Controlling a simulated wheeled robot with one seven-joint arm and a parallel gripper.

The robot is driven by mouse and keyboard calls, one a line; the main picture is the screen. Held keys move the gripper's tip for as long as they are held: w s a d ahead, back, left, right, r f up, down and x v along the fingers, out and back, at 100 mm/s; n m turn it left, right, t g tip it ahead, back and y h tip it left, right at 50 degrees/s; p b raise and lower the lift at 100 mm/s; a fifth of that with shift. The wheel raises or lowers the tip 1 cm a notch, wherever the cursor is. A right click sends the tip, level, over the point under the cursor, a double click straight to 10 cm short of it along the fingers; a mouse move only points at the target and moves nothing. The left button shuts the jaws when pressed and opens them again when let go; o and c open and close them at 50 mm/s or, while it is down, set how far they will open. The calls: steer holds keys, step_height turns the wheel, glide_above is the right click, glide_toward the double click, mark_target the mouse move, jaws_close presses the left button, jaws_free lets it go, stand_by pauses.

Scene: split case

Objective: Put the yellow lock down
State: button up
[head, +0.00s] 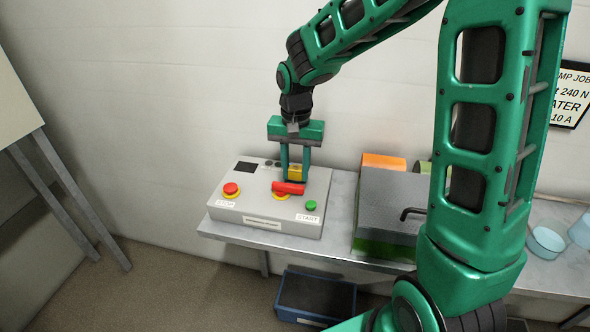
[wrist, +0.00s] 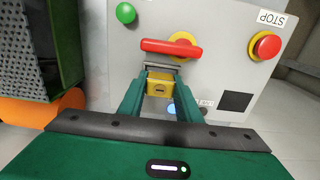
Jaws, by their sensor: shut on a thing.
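The yellow lock (head: 295,172) is between the fingers of my gripper (head: 295,176). In the wrist view the lock (wrist: 160,85) shows as a yellow block with a grey shackle, held between the two green fingers of my gripper (wrist: 160,92). It is over the grey control box (head: 240,207), close to the red switch handle (head: 288,188) on its yellow base. The handle lies crosswise just beyond the lock in the wrist view (wrist: 170,47). I cannot tell whether the lock touches the box.
The box also carries a red stop button (head: 231,189) and a green start button (head: 311,205). A grey perforated case (head: 390,205) and an orange cylinder (head: 383,161) stand to its right on the bench (head: 343,195). A blue crate (head: 315,295) is below.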

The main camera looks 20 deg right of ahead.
mark_target(296, 168)
steer(key=shift+s+f, duration=0.1)
steer(key=shift+f, duration=0.25)
steer(key=shift+s+f, duration=0.1)
steer(key=o, duration=1.2)
steer(key=shift+f, duration=0.1)
steer(key=shift+d, duration=0.1)
steer(key=shift+d+r, duration=0.1)
steer(key=shift+r, duration=0.2)
step_height(296, 168, up, 13)
steer(key=shift+w+a+f, duration=0.2)
steer(key=shift+a, duration=0.05)
